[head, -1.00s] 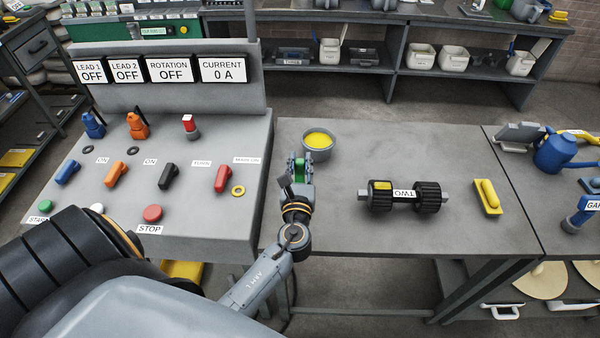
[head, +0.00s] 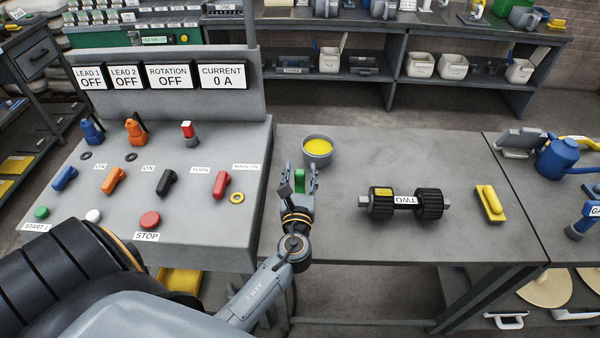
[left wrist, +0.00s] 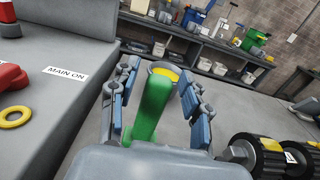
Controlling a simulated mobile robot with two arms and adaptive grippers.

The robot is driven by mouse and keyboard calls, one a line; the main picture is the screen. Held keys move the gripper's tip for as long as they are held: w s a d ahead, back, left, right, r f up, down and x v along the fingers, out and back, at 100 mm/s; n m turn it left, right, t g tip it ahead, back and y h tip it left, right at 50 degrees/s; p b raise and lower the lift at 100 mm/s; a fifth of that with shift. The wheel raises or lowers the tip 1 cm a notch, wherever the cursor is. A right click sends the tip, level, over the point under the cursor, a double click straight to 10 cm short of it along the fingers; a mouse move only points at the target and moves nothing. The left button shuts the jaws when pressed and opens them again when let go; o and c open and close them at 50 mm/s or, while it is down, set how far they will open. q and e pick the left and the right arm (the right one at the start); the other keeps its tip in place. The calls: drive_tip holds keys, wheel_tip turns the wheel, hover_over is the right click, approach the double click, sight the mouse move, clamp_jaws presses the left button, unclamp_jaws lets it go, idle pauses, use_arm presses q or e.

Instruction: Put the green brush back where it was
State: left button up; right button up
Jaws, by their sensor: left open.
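The green brush (head: 299,181) shows as a green handle between the fingers of my left gripper (head: 302,178), over the grey table. In the left wrist view the green handle (left wrist: 150,108) stands between the spread blue-padded fingers of the left gripper (left wrist: 158,100). The fingers are open; whether one still touches the handle is unclear. The brush's lower end is hidden. A grey bowl (head: 318,159) with yellow contents is just beyond the gripper. The right gripper is not in view.
A control panel (head: 205,205) with coloured knobs stands left of the table. A black roller (head: 429,201) and a yellow-handled tool (head: 489,204) lie to the right. The table (head: 390,150) is clear between bowl and roller.

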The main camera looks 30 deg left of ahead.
use_arm(q)
drive_tip(key=b+v, duration=0.3)
drive_tip(key=v, duration=0.9)
drive_tip(key=shift+a, duration=0.1)
